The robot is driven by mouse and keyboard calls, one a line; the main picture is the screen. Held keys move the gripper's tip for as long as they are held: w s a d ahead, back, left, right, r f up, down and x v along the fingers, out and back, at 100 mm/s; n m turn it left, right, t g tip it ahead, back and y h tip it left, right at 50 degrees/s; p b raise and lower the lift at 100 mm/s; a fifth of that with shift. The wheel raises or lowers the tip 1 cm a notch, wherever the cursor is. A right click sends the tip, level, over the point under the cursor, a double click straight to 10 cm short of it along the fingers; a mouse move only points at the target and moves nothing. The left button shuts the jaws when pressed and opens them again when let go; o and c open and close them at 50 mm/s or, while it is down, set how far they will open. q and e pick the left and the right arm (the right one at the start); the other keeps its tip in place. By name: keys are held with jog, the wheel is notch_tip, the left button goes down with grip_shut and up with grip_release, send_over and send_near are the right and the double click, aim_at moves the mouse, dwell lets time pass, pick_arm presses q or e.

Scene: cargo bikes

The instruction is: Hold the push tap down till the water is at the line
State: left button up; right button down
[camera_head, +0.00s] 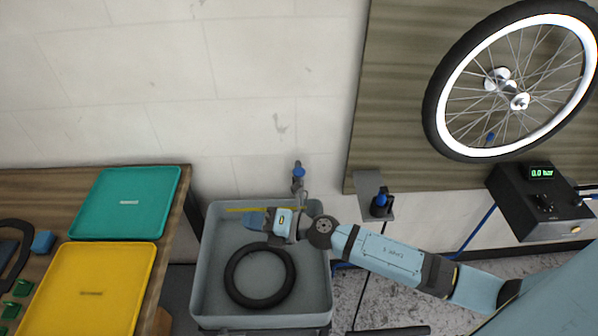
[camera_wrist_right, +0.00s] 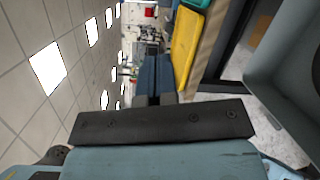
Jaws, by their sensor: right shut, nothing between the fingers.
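The push tap (camera_head: 298,184) with a blue top stands at the back wall, above the rear rim of a grey tub (camera_head: 208,270). A yellow line (camera_head: 245,210) runs along the tub's inner back wall, partly hidden behind my gripper. A black tyre or tube ring (camera_head: 231,279) lies in the tub. I cannot make out a water surface. My right gripper (camera_head: 254,220) is over the back of the tub, below and left of the tap top, pointing left and apart from the top. Its fingers also show in the right wrist view (camera_wrist_right: 156,78), shut and empty. My left gripper is out of view.
A bench at left holds a green tray (camera_head: 128,202) and a yellow tray (camera_head: 90,292). A spoked wheel (camera_head: 512,80) hangs at upper right. A black gauge box (camera_head: 535,205) reads 0.0 bar. A small bracket (camera_head: 372,183) with a blue-topped part sits right of the tub.

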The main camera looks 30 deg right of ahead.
jog(key=w+d+r+n+g+h, duration=0.1)
jog(key=w+d+n+h, duration=0.4)
jog(key=w+d+n, duration=0.3)
jog(key=w+d+r+n+g+h, duration=0.1)
jog(key=w+d+n+h, duration=0.5)
jog(key=d, duration=0.6)
jog(key=w+r+n, duration=0.1)
jog(key=w+n, duration=0.1)
jog(key=shift+w+d+r, duration=0.25)
jog(key=shift+w+r, duration=0.05)
jog(key=shift+f, duration=0.1)
jog(key=b, duration=0.3)
send_over(298, 173)
notch_tip(298, 173, down, 7)
jog(key=shift+f, duration=0.15)
jog(key=shift+f+b, duration=0.6)
jog(key=shift+f, duration=0.05)
jog(key=shift+d, duration=0.1)
